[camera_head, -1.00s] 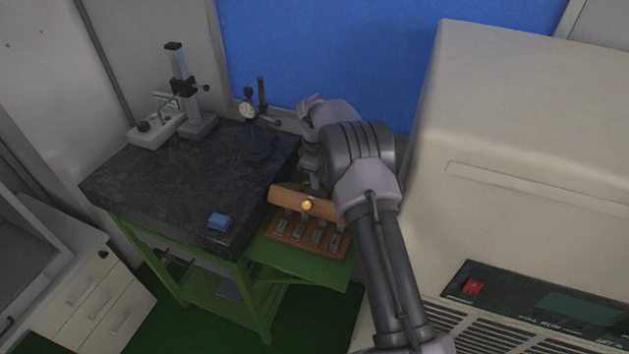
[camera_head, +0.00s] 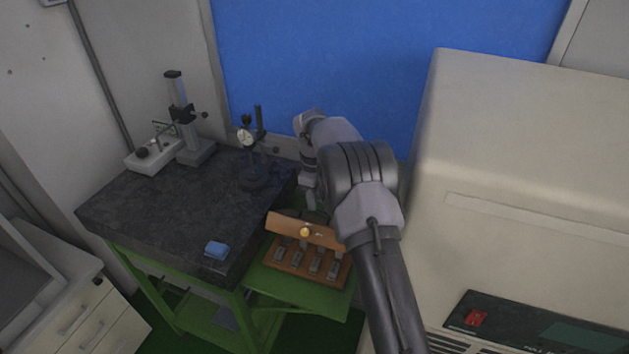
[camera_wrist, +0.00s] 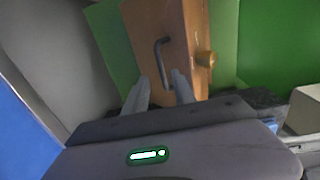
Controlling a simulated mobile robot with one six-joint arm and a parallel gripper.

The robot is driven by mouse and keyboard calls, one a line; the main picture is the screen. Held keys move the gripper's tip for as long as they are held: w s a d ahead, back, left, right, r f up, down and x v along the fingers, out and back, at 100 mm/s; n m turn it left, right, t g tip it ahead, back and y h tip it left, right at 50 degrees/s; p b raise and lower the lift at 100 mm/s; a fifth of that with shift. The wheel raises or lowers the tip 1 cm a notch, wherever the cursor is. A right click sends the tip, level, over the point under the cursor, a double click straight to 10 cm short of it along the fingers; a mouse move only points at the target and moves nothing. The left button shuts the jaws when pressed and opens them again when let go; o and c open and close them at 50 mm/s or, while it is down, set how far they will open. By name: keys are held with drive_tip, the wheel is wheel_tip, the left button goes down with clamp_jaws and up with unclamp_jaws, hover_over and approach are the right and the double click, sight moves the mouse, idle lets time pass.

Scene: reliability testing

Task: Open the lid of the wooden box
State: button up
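The wooden box (camera_head: 329,279) sits on a green shelf. Its lid (camera_head: 283,223) stands raised at a tilt, with a round brass knob (camera_head: 305,231) on it. Several metal pieces are visible inside the box. In the head view my fingers are hidden behind the lid and my arm.
A large beige machine (camera_head: 530,150) stands close on the right. A blue panel (camera_head: 380,60) is behind.

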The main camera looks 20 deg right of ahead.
wheel_tip(320, 180, up, 13)
drive_tip(key=p, duration=0.1)
drive_tip(key=shift+s+a+r, duration=0.2)
drive_tip(key=shift+s+a, duration=0.1)
drive_tip(key=shift+s, duration=0.15)
